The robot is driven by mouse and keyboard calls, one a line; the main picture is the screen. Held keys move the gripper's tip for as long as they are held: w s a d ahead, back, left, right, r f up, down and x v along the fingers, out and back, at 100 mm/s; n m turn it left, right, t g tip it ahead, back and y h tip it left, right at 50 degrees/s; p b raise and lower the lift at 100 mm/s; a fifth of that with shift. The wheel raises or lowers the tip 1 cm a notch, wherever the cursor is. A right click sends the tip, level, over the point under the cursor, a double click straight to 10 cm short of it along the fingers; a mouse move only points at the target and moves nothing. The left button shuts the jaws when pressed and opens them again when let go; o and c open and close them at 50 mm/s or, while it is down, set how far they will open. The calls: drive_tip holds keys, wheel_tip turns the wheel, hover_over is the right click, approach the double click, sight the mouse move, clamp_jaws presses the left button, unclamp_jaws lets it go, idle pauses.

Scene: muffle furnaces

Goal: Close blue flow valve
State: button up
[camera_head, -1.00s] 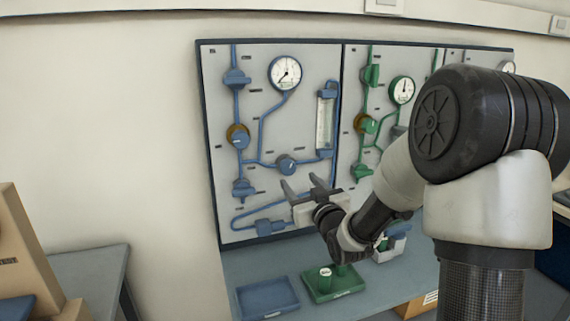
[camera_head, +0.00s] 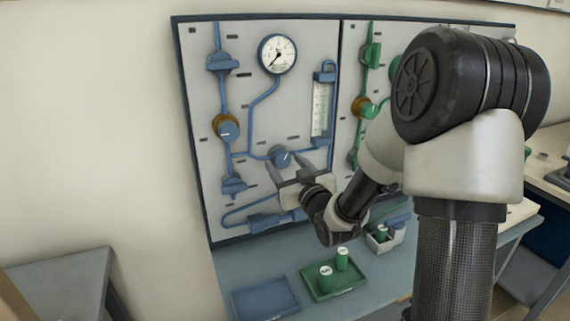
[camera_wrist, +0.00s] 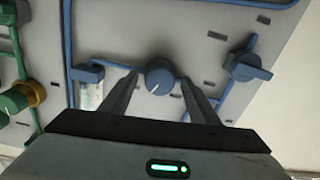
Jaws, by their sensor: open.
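The blue panel section carries a round blue knob (camera_head: 280,157) with a pale pointer mark, on blue piping left of the foot of a flow tube (camera_head: 321,108). Its label is too small to read. In the wrist view the knob (camera_wrist: 159,82) appears between my two fingers, its mark slanting to lower left. My gripper (camera_head: 283,162) is open and empty, its fingertips at the knob, one on each side in the picture. I cannot tell whether they touch it. Other blue valves are an upper handle (camera_head: 222,62), a yellow-collared knob (camera_head: 228,130) and a lower handle (camera_head: 232,184).
A pressure gauge (camera_head: 277,54) sits above. Green piping with a yellow-collared green knob (camera_head: 364,107) is to the right, partly behind my arm. On the bench below are an empty blue tray (camera_head: 264,299) and a green tray (camera_head: 318,293) with green-and-white cylinders.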

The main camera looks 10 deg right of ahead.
drive_tip(key=c, duration=1)
drive_tip(key=shift+c, duration=0.2)
drive_tip(key=shift+m, duration=0.4)
drive_tip(key=m, duration=0.5)
drive_tip(key=shift+r+m, duration=0.15)
drive_tip(key=shift+m, duration=0.15)
drive_tip(key=m, duration=0.5)
drive_tip(key=shift+a+r+m, duration=0.1)
drive_tip(key=shift+m, duration=0.3)
drive_tip(key=o, duration=1)
drive_tip(key=shift+o, duration=0.2)
